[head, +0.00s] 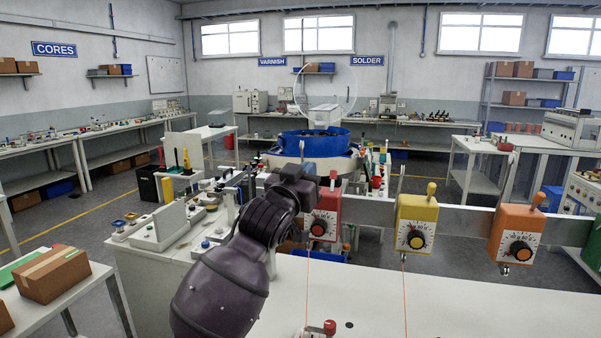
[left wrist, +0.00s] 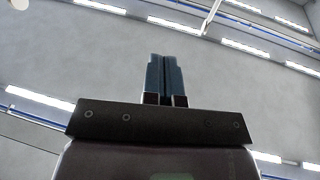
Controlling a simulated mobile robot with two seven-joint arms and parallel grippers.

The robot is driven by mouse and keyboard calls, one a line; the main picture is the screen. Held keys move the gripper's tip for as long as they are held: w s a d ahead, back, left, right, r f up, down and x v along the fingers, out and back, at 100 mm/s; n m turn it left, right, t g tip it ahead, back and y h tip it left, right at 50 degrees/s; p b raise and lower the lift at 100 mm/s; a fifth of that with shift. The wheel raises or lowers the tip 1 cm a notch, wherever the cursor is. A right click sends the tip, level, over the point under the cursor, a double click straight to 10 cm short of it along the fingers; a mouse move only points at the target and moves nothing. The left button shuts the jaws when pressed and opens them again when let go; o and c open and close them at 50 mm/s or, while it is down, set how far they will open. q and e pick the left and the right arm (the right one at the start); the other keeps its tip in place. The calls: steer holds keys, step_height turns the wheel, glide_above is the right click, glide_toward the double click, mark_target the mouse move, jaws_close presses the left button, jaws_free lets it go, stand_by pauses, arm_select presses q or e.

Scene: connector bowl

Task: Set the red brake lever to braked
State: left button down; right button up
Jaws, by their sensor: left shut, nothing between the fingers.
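My right gripper is not in view.
A yellow box (head: 416,222) and an orange box (head: 516,233), each with a top lever, hang on the rail (head: 466,219) to the right. The white bench (head: 450,300) is mostly clear, with a small red knob (head: 329,327) near its front. A blue bowl (head: 315,144) stands behind.

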arm_select(q)
steer(key=s, duration=0.1)
steer(key=s+a+r, duration=0.1)
steer(key=shift+s+r, duration=0.1)
steer(key=shift+s, duration=0.2)
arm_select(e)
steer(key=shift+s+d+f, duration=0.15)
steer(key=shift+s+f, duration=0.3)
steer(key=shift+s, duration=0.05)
